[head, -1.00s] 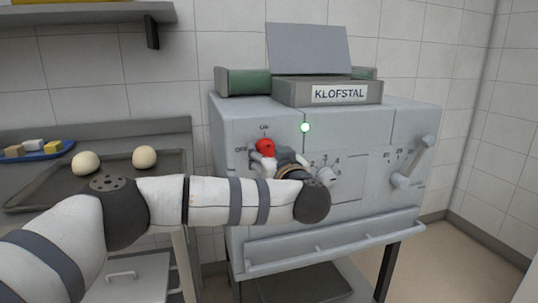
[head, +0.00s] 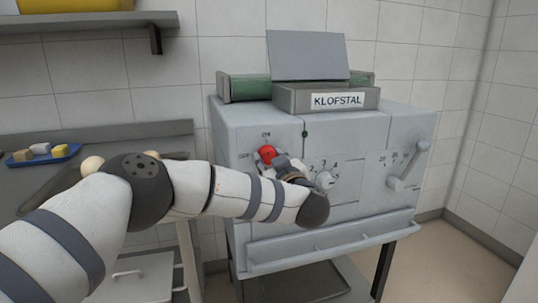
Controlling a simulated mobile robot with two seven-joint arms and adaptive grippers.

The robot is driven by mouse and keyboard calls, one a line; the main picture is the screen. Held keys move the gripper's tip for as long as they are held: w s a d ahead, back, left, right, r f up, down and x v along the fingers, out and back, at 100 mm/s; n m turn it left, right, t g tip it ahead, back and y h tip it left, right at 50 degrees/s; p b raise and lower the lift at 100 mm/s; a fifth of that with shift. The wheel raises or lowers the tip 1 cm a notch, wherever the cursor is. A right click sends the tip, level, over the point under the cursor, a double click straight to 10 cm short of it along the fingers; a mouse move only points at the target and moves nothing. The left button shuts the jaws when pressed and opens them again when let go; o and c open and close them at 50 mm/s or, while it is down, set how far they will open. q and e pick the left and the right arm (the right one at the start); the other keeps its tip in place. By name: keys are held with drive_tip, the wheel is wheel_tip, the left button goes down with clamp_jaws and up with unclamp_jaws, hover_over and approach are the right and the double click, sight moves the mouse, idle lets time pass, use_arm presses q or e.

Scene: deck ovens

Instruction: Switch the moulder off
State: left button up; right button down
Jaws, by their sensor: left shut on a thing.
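The moulder (head: 335,133) is a grey machine marked KLOFSTAL. Its red switch knob (head: 267,153) is at the upper left of the front panel, with ON marked above it and OFF to its left. The small lamp (head: 305,134) right of the knob is dark. My left gripper (head: 275,160) is at the knob and shut on it; my wrist hides part of the fingers and the knob's lower side. I cannot read the knob's exact pointing direction. My right gripper is not in view.
A numbered dial (head: 325,180) is just right of my wrist, and a lever (head: 408,165) is at the panel's right. A counter with a blue tray (head: 45,154) and dough balls (head: 91,165) is at the left. A shelf (head: 90,22) hangs above.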

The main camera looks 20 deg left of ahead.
use_arm(q)
drive_tip(key=n, duration=0.2)
drive_tip(key=shift+r+n, duration=0.1)
drive_tip(key=shift+n, duration=0.3)
drive_tip(key=n, duration=0.3)
drive_tip(key=shift+n, duration=0.3)
drive_tip(key=n, duration=0.4)
drive_tip(key=shift+p, duration=0.35)
drive_tip(key=shift+n, duration=1.8)
drive_tip(key=o, duration=1.2)
drive_tip(key=shift+c, duration=0.2)
drive_tip(key=v, duration=1.2)
